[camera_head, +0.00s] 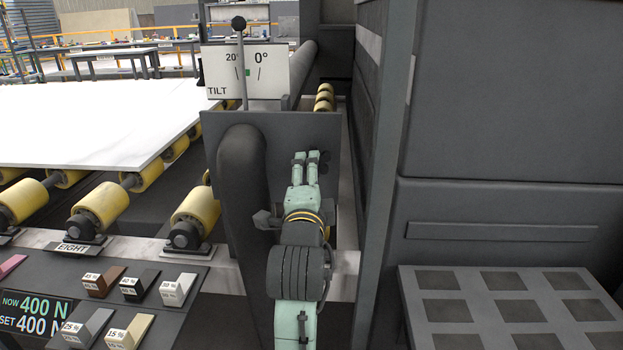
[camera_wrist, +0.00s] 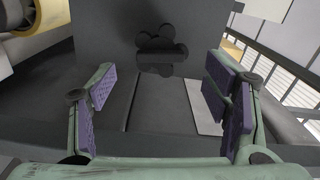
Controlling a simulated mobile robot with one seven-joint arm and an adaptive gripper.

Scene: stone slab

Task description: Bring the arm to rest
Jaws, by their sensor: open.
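My gripper (camera_head: 311,156) is pale green and stands in front of a dark grey upright panel in the head view. In the wrist view my gripper (camera_wrist: 168,98) has its two purple-padded fingers spread wide, with nothing between them. I cannot tell whether the fingers touch the panel.
A white slab (camera_head: 90,115) lies on yellow rollers (camera_head: 100,206) at left. A tilt sign (camera_head: 270,70) and a black-knobbed lever (camera_head: 241,60) stand behind the panel. A large dark cabinet (camera_head: 510,90) blocks the right. A control console (camera_head: 60,285) with coloured keys is at lower left.

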